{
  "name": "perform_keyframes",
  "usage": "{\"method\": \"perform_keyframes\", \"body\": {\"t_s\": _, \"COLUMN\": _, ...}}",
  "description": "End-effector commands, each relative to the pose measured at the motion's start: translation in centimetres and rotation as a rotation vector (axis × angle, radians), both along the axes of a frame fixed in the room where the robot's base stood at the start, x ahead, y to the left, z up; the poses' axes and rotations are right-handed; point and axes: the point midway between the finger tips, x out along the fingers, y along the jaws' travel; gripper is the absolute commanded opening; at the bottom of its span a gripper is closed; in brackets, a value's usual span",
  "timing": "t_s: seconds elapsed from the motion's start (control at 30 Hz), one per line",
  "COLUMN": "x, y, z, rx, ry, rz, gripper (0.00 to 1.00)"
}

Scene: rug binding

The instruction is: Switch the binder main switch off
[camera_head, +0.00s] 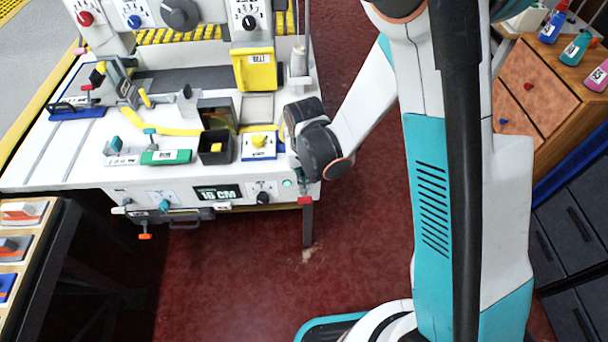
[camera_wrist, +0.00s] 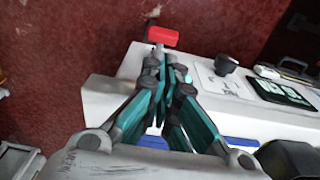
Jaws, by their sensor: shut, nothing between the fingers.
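The white binder (camera_head: 75,160) has a front panel with a dark display reading about 16 CM (camera_head: 217,193), a black knob (camera_head: 262,197) and a small teal button (camera_head: 287,183). A red handle (camera_head: 305,200) sits at the panel's right end; no readable label tells me which control is the main switch. In the wrist view the red handle (camera_wrist: 163,37) stands just beyond my gripper (camera_wrist: 160,60), whose teal fingers are together and empty. Whether the tips touch its stem I cannot tell. The black knob (camera_wrist: 226,66) is to their right. The head view hides the fingertips.
A black bin (camera_head: 215,147) and a yellow-knobbed plate (camera_head: 259,146) sit on the binder top near my wrist. A wooden cabinet (camera_head: 545,85) with bottles stands at the right. A rack (camera_head: 25,215) is at the lower left. Red floor (camera_head: 240,265) is open before the binder.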

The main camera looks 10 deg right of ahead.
Motion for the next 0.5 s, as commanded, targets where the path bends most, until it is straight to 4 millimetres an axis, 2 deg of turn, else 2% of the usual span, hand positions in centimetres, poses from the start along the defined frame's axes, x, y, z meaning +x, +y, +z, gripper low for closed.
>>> {"method": "perform_keyframes", "body": {"t_s": 0.03, "x": 0.1, "y": 0.0, "z": -1.4, "rx": 0.000, "ry": 0.000, "rz": 0.000, "gripper": 0.00}}
{"method": "perform_keyframes", "body": {"t_s": 0.2, "x": 0.3, "y": 0.0, "z": -3.9, "rx": 0.000, "ry": 0.000, "rz": 0.000, "gripper": 0.00}}
{"method": "perform_keyframes", "body": {"t_s": 0.33, "x": 0.3, "y": 0.0, "z": -5.0, "rx": 0.000, "ry": 0.000, "rz": 0.000, "gripper": 0.00}}
{"method": "perform_keyframes", "body": {"t_s": 0.5, "x": 0.4, "y": 0.0, "z": -5.5, "rx": 0.000, "ry": 0.000, "rz": 0.000, "gripper": 0.00}}
